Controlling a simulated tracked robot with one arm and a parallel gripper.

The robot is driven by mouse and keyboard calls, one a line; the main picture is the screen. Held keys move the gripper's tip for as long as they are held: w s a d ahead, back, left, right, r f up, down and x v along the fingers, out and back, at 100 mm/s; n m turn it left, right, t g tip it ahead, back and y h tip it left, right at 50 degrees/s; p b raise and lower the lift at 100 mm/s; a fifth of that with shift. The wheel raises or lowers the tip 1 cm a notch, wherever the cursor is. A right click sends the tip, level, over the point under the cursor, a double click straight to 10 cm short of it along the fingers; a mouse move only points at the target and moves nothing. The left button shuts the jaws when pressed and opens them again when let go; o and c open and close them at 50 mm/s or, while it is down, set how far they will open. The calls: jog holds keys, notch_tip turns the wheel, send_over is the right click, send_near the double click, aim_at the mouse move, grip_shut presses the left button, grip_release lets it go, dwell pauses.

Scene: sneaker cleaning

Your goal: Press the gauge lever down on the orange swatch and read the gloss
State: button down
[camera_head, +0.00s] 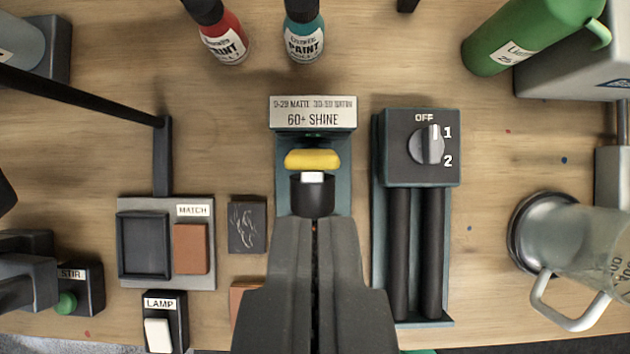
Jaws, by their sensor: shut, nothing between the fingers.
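The gloss gauge (342,200) stands at the centre, with a teal body and a yellow lever (312,159) across it. A plate (312,112) behind it reads matte, satin and "60+ SHINE". No gloss number is legible. My gripper (314,222) is shut and empty, its tips in front of the lever at a dark, white-topped part; I cannot tell whether they touch. One orange-brown swatch (191,249) lies on the MATCH board (165,285). Another orange piece (240,294) is partly hidden behind my gripper's left side. Whether a swatch lies under the gauge is hidden.
A dark swatch (247,226) lies left of the gauge. A heater-like unit with a dial (426,146) stands close on the right. Paint bottles (304,35) stand behind. A LAMP switch (160,325), STIR button (66,302), glass jug (575,250) and green bottle (520,35) stand around.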

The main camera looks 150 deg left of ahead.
aim_at(314, 154)
jog(key=p+x, duration=0.1)
jog(key=x, duration=0.8)
jog(key=shift+w+d+f, duration=0.1)
jog(key=shift+f, duration=0.2)
jog(key=shift+f+b, duration=0.1)
jog(key=shift+b, duration=0.5)
